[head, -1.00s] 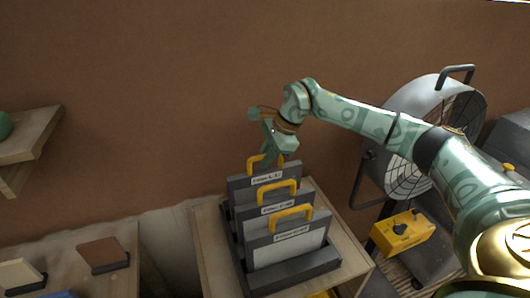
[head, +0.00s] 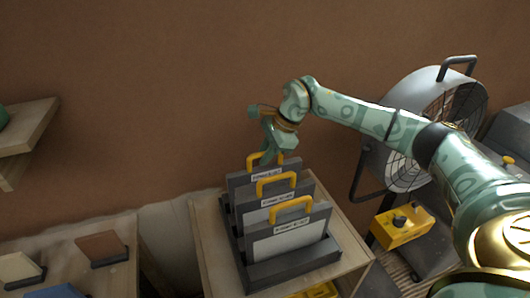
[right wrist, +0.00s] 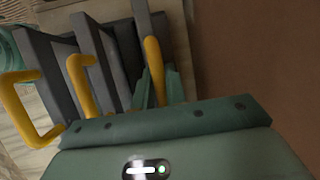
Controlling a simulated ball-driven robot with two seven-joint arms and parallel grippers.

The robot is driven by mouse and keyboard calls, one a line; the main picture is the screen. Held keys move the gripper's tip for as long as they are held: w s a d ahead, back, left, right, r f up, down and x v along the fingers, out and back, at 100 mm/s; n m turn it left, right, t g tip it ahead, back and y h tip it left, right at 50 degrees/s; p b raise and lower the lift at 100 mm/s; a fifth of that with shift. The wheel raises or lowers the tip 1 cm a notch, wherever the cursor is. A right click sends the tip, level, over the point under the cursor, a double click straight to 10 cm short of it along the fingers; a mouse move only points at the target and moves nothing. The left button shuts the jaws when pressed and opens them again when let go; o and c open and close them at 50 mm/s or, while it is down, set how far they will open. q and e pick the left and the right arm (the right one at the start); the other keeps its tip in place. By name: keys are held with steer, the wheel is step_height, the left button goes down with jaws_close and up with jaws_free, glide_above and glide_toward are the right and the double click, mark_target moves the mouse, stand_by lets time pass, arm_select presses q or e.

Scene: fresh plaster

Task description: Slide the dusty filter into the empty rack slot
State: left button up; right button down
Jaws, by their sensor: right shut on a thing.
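A dark grey rack (head: 297,268) holds three upright grey filters with yellow handles and white labels: a front filter (head: 288,245), a middle filter (head: 260,214) and a back filter (head: 240,184). My right gripper (head: 270,158) is shut on the back filter's yellow handle, nearest the wall. In the right wrist view my green fingers (right wrist: 158,92) are on both sides of that upright handle (right wrist: 153,72). The back filter's lower part is hidden by the others, so I cannot tell how deep it sits. I cannot tell which filter is dusty. My left gripper is out of view.
The rack stands on a wooden stand (head: 212,262) by the brown wall. A large fan (head: 405,150) and a yellow box (head: 402,228) are to the right.

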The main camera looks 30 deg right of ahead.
steer(key=shift+f, duration=0.3)
steer(key=c, duration=1.4)
jaws_free()
steer(key=shift+o, duration=0.2)
steer(key=p+v, duration=0.2)
steer(key=v, duration=1.4)
steer(key=shift+p, duration=0.3)
steer(key=shift+s+d, duration=0.15)
